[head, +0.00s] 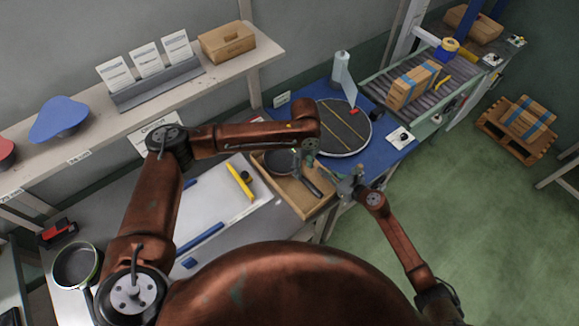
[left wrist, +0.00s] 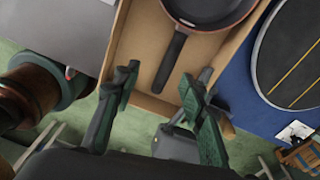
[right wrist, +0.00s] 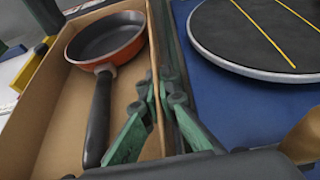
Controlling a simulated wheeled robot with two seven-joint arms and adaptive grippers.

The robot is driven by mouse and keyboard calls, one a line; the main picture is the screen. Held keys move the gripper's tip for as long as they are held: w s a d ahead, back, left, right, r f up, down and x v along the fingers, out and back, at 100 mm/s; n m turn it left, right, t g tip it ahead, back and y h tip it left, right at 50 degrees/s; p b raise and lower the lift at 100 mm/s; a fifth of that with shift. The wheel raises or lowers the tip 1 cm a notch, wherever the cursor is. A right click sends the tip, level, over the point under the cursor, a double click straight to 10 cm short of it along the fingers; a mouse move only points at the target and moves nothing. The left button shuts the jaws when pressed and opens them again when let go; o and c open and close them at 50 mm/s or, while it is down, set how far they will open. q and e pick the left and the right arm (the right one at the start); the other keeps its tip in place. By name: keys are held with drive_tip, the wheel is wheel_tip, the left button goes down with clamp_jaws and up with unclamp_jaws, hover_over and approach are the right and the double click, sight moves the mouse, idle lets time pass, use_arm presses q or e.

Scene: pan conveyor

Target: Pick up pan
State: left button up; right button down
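A dark pan with an orange-red outside (right wrist: 107,40) lies in an open cardboard box (right wrist: 40,112); its black handle (right wrist: 98,120) points toward me. The pan also shows in the head view (head: 279,164) and left wrist view (left wrist: 208,8). My left gripper (left wrist: 160,95) is open and empty above the box, with the handle (left wrist: 171,62) ahead between its fingers and not touched. My right gripper (right wrist: 160,88) has its fingertips close together on either side of the box's right wall and seems to pinch it. In the head view it is at the box's right side (head: 346,183).
A round dark turntable (head: 343,128) stands on the blue table right of the box. A roller conveyor with a carton (head: 412,85) is behind it. A second pan (head: 76,265) lies at far left. A yellow-handled tool (head: 240,180) lies on the white surface left of the box.

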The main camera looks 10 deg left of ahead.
use_arm(q)
drive_tip(key=d+m, duration=0.1)
hover_over(305, 180)
drive_tip(key=shift+t, duration=0.3)
drive_tip(key=f, duration=0.6)
drive_tip(key=shift+s+d, duration=0.2)
drive_tip(key=shift+d, duration=0.2)
drive_tip(key=f, duration=0.4)
drive_tip(key=shift+w+a+f, duration=0.15)
drive_tip(key=shift+w+a, duration=0.1)
drive_tip(key=shift+a, duration=0.15)
drive_tip(key=shift+f, duration=0.5)
drive_tip(key=shift+c, duration=0.6)
clamp_jaws()
drive_tip(key=shift+r, duration=0.1)
